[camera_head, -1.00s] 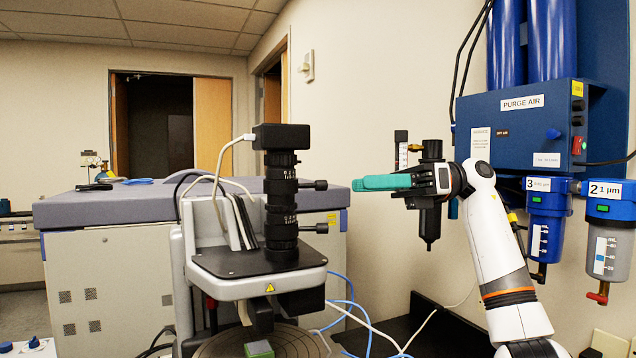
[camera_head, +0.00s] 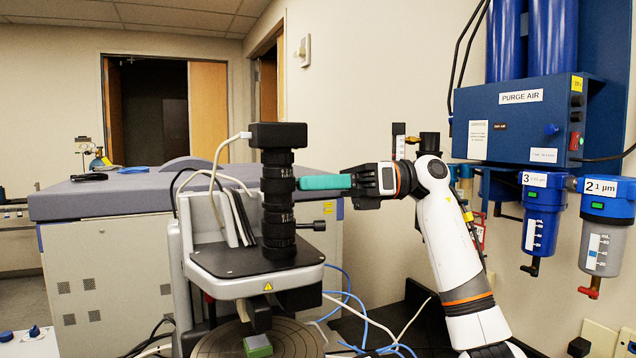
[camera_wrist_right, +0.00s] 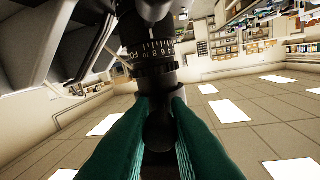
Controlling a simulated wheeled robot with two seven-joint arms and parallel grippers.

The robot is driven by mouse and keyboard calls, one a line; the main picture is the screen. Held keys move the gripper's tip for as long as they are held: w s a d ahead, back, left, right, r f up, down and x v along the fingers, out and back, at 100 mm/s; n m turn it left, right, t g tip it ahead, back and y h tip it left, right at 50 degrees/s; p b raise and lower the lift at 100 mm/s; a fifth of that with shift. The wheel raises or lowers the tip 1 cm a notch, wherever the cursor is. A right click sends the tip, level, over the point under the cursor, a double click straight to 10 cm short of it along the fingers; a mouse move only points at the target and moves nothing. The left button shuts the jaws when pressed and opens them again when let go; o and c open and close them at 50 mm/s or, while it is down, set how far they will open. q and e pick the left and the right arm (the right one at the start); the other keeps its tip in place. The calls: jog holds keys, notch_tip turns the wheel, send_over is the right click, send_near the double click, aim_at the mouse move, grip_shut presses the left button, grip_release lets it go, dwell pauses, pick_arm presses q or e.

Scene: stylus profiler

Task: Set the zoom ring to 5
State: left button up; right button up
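The black microscope tube (camera_head: 278,200) stands upright on its stage in the head view, with ringed bands bearing white marks. Its upper ring (camera_head: 277,185) had a side knob that the fingers now hide. In the right wrist view the tube shows a white number scale (camera_wrist_right: 150,48) above a ribbed ring (camera_wrist_right: 153,68). My right gripper (camera_head: 303,182) reaches in from the right, level with that ring. In the wrist view its teal fingers (camera_wrist_right: 162,112) are apart, one on each side of the round black knob (camera_wrist_right: 160,132); firm contact cannot be told. My left gripper is out of view.
A second black knob (camera_head: 319,225) sticks out right from the lower tube, below my gripper. The stage plate (camera_head: 225,262) lies under the tube. White cables (camera_head: 216,165) run at its left. The blue purge air unit (camera_head: 520,125) hangs on the right wall.

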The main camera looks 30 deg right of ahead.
grip_shut()
